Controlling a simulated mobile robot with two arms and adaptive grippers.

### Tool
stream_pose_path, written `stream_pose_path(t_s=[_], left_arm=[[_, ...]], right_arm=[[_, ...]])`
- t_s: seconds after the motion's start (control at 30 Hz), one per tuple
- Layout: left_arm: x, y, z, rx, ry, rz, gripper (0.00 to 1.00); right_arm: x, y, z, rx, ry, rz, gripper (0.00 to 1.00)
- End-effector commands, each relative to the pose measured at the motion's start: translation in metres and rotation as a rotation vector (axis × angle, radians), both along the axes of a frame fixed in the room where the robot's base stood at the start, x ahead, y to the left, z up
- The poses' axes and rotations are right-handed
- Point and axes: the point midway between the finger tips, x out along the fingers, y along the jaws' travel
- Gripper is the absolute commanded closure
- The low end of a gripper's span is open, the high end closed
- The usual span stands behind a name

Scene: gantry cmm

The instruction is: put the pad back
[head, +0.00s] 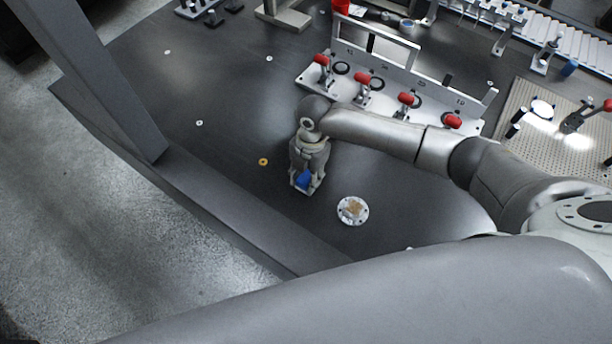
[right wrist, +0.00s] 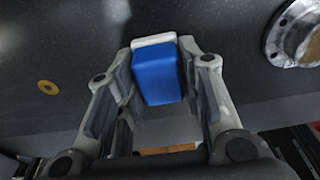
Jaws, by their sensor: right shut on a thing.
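The pad is a blue block (head: 303,179) with a whitish strip along one end. It shows in the right wrist view (right wrist: 157,75) between the fingers. My right gripper (head: 305,187) is shut on the blue pad and points down over the dark table. I cannot tell whether the pad touches the table. A round metal flange (head: 353,210) with bolt holes and a brownish patch on top lies just right of the gripper; its edge also shows in the right wrist view (right wrist: 292,35). My left gripper is not in view.
A metal fixture rail (head: 392,82) with several red-handled clamps stands behind my right arm. A perforated plate (head: 560,128) is at the right. A small yellow washer-like disc (head: 263,162) lies left of the gripper. A grey beam (head: 200,200) borders the table's near-left side; the table's left is mostly clear.

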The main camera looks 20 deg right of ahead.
Motion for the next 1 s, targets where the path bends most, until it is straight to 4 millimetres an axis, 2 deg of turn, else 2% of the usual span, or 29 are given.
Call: stream_pose_path(t_s=[0.07, 0.1, 0.27, 0.53, 0.67, 0.77, 1.0], left_arm=[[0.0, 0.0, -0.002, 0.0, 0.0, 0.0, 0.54], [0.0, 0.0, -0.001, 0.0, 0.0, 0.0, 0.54], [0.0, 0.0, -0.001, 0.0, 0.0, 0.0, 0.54], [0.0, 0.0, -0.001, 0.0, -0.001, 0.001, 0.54], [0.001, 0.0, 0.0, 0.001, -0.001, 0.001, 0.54], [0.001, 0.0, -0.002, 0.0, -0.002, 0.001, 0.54], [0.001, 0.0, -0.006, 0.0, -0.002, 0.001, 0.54]], right_arm=[[0.0, 0.0, -0.003, 0.0, 0.0, -0.001, 0.87], [0.0, 0.0, -0.003, 0.0, 0.0, -0.001, 0.62], [0.0, 0.0, -0.003, 0.0, 0.0, -0.001, 0.43], [0.0, 0.0, -0.002, 0.0, 0.0, -0.001, 0.43], [0.001, 0.0, 0.005, 0.001, -0.002, 0.0, 0.43], [0.003, -0.002, 0.019, 0.002, -0.004, -0.001, 0.43], [0.008, -0.008, 0.07, 0.0, -0.004, 0.0, 0.43]])
